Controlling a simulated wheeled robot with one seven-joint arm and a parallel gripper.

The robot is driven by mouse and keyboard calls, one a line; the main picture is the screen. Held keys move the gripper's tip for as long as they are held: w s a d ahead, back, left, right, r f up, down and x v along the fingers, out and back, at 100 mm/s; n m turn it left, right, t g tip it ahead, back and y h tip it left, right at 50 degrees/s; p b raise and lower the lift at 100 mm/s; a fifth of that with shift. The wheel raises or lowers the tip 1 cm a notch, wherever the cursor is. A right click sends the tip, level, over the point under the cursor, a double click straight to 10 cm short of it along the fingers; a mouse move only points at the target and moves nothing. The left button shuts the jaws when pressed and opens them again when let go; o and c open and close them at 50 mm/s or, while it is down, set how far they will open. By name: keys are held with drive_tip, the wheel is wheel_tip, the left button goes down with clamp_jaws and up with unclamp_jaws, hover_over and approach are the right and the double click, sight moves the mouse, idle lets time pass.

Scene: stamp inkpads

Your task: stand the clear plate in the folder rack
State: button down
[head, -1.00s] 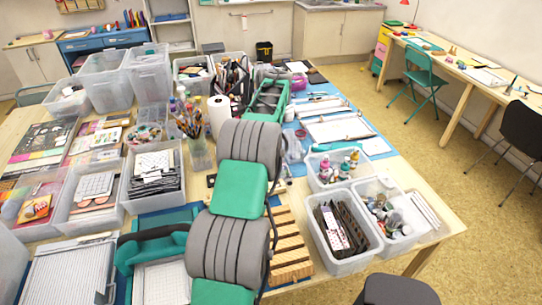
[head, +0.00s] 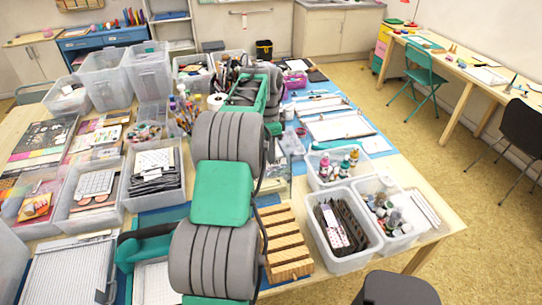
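The wooden folder rack (head: 286,243), a light slatted block with several slots, sits on the table just right of my arm. Its left side is partly hidden by my arm. What seems to be the clear plate (head: 283,188) shows as a faint see-through patch between my arm and the rack's far end. I cannot tell whether it is held or what it touches. My gripper is hidden behind my own arm links, so its fingers do not show.
Clear bins with bottles (head: 335,167) and dark holders (head: 340,228) stand right of the rack. Bins of papers (head: 154,172) and a paper trimmer (head: 72,272) lie on the left. White trays (head: 340,127) on blue sheets lie at the back right.

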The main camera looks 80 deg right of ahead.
sight(271, 166)
drive_tip(key=f+b, duration=0.6)
drive_tip(key=a+f+b, duration=0.1)
drive_tip(key=f+b, duration=0.2)
drive_tip(key=f, duration=0.1)
drive_tip(key=shift+s+a+f+b, duration=0.1)
drive_tip(key=shift+s+b, duration=0.3)
drive_tip(key=c, duration=1.6)
unclamp_jaws()
drive_tip(key=shift+o, duration=0.2)
drive_tip(key=shift+w+d+r+p, duration=0.1)
drive_tip(key=shift+d+r+p, duration=0.05)
drive_tip(key=shift+r+p, duration=1.1)
drive_tip(key=shift+w+d+r+p, duration=0.1)
drive_tip(key=shift+d+r+p, duration=0.05)
drive_tip(key=shift+r+p, duration=1.05)
drive_tip(key=shift+r, duration=0.2)
